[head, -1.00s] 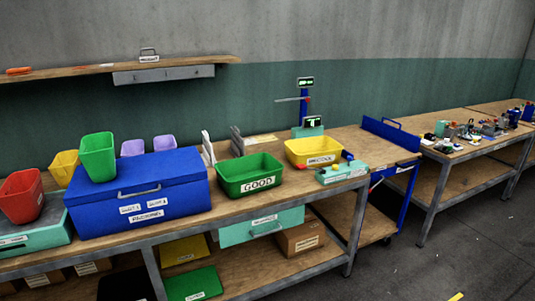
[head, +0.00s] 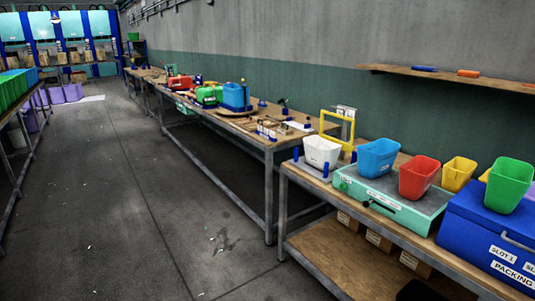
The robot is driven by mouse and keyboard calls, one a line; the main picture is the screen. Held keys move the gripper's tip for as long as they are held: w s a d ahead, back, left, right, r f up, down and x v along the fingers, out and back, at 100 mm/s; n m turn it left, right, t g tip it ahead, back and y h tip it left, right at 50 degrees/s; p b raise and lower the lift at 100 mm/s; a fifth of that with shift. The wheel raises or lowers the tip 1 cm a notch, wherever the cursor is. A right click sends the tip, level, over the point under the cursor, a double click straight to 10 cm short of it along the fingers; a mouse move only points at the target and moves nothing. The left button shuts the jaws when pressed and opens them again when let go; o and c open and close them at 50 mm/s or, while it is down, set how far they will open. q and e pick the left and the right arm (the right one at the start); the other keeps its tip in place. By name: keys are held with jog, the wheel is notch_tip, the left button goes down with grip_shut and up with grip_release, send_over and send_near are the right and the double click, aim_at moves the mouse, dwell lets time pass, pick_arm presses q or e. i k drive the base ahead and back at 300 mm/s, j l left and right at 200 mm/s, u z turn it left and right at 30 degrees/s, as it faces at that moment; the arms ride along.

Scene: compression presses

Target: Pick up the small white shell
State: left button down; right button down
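I cannot pick out a small white shell for certain in the head view. A white tapered bin (head: 321,152) stands at the left end of the near bench. A small flat white piece (head: 298,126) lies at the near end of the long bench, too small to identify. Neither of my grippers is in view.
Blue (head: 378,158), red (head: 419,177), yellow (head: 458,174) and green (head: 508,185) bins stand along the near bench (head: 372,248). A yellow frame (head: 337,130) stands behind the white bin. The floor (head: 150,210) on the left is a broad clear aisle.

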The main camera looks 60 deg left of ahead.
aim_at(317, 153)
jog(key=u, duration=1.7)
jog(key=i+j+z, duration=0.25)
jog(key=z, duration=0.2)
jog(key=i+j+z, duration=0.3)
jog(key=z, duration=0.2)
jog(key=i+j, duration=0.2)
jog(key=j, duration=0.2)
jog(key=i+j+z, duration=0.15)
jog(key=j, duration=0.2)
jog(key=i+j, duration=0.15)
jog(key=j, duration=0.25)
jog(key=i+j+z, duration=0.15)
jog(key=j, duration=0.25)
jog(key=i+j, duration=0.15)
jog(key=j, duration=0.25)
jog(key=i+j+z, duration=0.1)
jog(key=j, duration=0.35)
